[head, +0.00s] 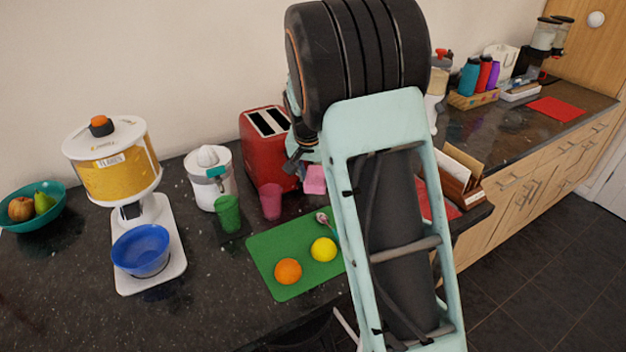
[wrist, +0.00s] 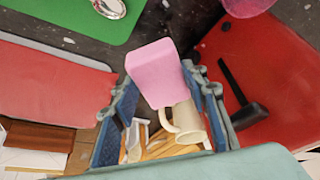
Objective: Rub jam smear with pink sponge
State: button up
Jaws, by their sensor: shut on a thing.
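The pink sponge (wrist: 158,73) is between the two fingertips of my gripper (wrist: 160,82) in the wrist view, and the gripper is shut on it. In the head view the sponge (head: 315,180) shows as a small pink block beside the red toaster, left of my arm. My gripper (head: 303,158) is mostly hidden there behind the arm. The sponge appears to be held above the counter. I cannot make out a jam smear in either view; my arm hides part of the counter.
The red toaster (head: 265,150) stands close by, with a pink cup (head: 270,201) and green cup (head: 228,213) in front. A green board (head: 268,252) holds an orange, a lemon and a spoon. A red mat (wrist: 50,85) and a wooden holder (head: 460,180) lie right of my arm.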

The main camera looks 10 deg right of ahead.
jog(key=shift+d+r+p, duration=0.1)
jog(key=shift+r+p, duration=0.5)
jog(key=shift+r, duration=0.7)
jog(key=shift+c, duration=0.2)
